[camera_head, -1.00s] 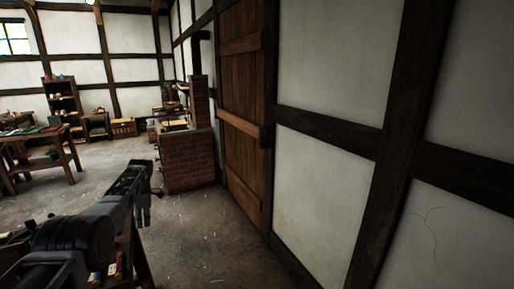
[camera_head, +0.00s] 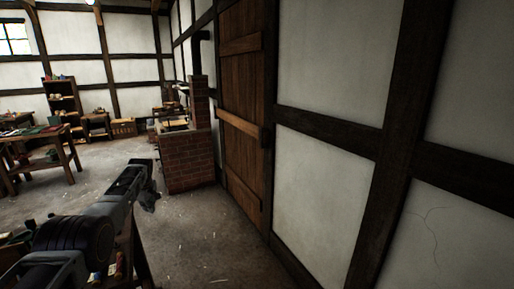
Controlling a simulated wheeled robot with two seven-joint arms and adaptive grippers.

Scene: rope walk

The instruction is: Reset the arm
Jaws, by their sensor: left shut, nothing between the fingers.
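My left arm comes in from the lower left of the head view and reaches toward the middle of the room. My left gripper (camera_head: 149,203) is at its far end, above the floor and in front of the brick hearth. It is shut, with nothing in it. My right gripper is not in view.
A timber-framed wall (camera_head: 320,185) runs close along the right. A wooden door (camera_head: 240,110) is set in it. A brick hearth (camera_head: 188,161) stands beyond. A table (camera_head: 38,138) and a shelf (camera_head: 62,103) stand at the left. The floor (camera_head: 195,235) between is clear.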

